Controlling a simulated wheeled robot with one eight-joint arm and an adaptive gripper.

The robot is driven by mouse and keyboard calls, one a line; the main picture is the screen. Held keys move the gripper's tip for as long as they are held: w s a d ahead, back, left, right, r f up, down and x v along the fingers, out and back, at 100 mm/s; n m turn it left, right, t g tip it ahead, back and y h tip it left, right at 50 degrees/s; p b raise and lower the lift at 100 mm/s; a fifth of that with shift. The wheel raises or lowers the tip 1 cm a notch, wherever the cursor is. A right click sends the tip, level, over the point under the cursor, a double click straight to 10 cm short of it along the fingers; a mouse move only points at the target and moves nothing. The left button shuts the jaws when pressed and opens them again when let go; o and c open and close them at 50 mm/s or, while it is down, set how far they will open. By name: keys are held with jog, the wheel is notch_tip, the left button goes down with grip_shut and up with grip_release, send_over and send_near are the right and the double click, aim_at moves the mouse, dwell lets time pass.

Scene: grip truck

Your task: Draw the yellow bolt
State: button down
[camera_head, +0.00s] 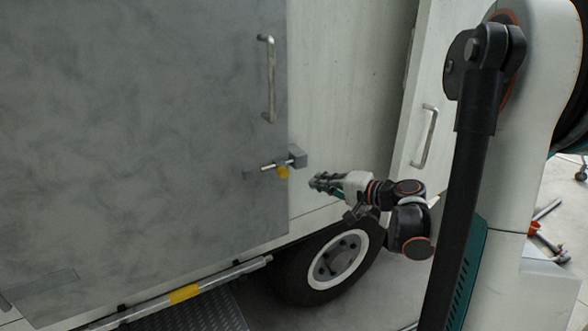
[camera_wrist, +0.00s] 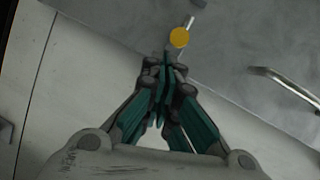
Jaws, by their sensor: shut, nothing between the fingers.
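The yellow bolt knob (camera_head: 283,172) hangs from a silver bolt rod (camera_head: 275,165) near the right edge of the grey door (camera_head: 150,120). The rod runs across to a grey bracket (camera_head: 298,157) on the pale truck body. My gripper (camera_head: 313,182) is shut and empty, a little to the right of the knob and slightly lower, apart from it. In the wrist view the yellow knob (camera_wrist: 179,38) shows just beyond my shut fingertips (camera_wrist: 163,62). Part of the bolt rod (camera_wrist: 188,22) shows there beside the knob.
A vertical silver handle (camera_head: 268,78) is on the grey door above the bolt; a handle also shows in the wrist view (camera_wrist: 288,84). Another handle (camera_head: 425,137) is on the pale panel at right. A wheel (camera_head: 338,260) and a side rail (camera_head: 215,277) lie below.

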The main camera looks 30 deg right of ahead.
jog(key=d, duration=0.1)
jog(key=s+d+r+t, duration=0.1)
jog(key=d, duration=0.1)
jog(key=d+m+t, duration=0.1)
jog(key=d, duration=0.1)
jog(key=shift+s+r+h, duration=0.3)
jog(key=b, duration=0.2)
send_near(287, 162)
jog(key=w+d, duration=0.3)
jog(key=a, duration=0.4)
jog(key=shift+w+f+b, duration=0.3)
jog(key=shift+w, duration=0.05)
